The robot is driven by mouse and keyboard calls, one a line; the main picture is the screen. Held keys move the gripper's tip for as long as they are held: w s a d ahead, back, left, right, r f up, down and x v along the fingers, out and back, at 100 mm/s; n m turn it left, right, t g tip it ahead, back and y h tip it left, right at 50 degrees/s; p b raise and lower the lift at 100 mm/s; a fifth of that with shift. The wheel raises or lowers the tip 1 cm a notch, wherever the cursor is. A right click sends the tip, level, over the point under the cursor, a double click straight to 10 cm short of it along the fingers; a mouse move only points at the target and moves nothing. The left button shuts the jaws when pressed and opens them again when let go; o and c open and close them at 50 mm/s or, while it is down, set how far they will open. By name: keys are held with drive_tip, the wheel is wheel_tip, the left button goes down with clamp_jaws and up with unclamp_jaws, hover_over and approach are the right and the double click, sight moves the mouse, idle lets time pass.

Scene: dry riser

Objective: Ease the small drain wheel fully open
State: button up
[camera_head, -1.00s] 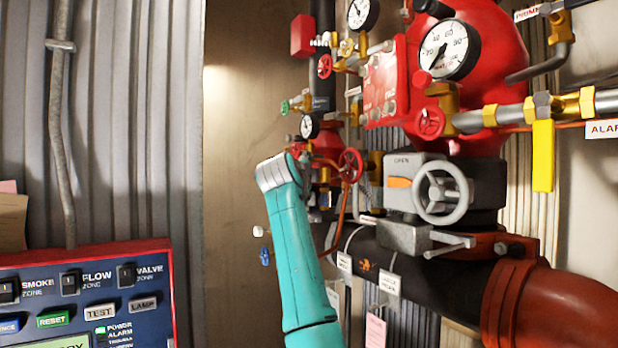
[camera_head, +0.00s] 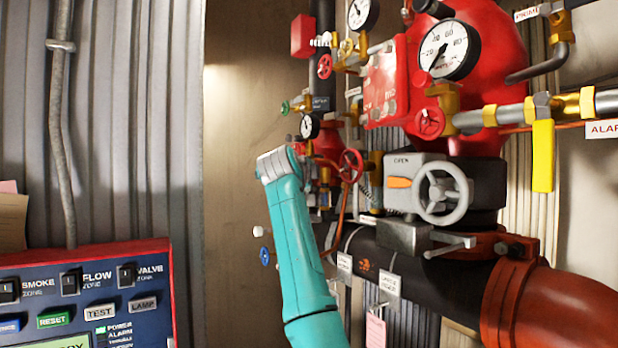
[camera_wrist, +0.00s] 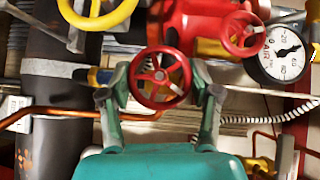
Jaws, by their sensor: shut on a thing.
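The small drain wheel, red with spokes (camera_wrist: 160,77), is in the middle of the wrist view. My gripper (camera_wrist: 161,92) has one finger on each side of its rim and is shut on it. The wheel faces the wrist camera, and its stem behind is hidden. In the head view my teal arm reaches up to the pipework left of a red wheel (camera_head: 350,165). My fingers are hidden there, and I cannot tell how far the held wheel is turned.
Another red wheel (camera_wrist: 243,33) and a gauge (camera_wrist: 285,55) are close by at the upper right of the wrist view, with a yellow wheel (camera_wrist: 97,8) at upper left. A grey handwheel (camera_head: 442,194) and control panel (camera_head: 85,290) flank my arm.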

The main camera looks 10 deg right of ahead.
drive_tip(key=shift+r+n+g+y, duration=0.1)
drive_tip(key=shift+n+g+y, duration=0.2)
drive_tip(key=shift+n+g, duration=1.2)
drive_tip(key=shift+g, duration=0.4)
drive_tip(key=shift+w+n+g, duration=0.1)
drive_tip(key=shift+n+g, duration=0.2)
drive_tip(key=shift+g, duration=0.2)
drive_tip(key=o, duration=1.1)
drive_tip(key=shift+o, duration=0.2)
drive_tip(key=v, duration=1.2)
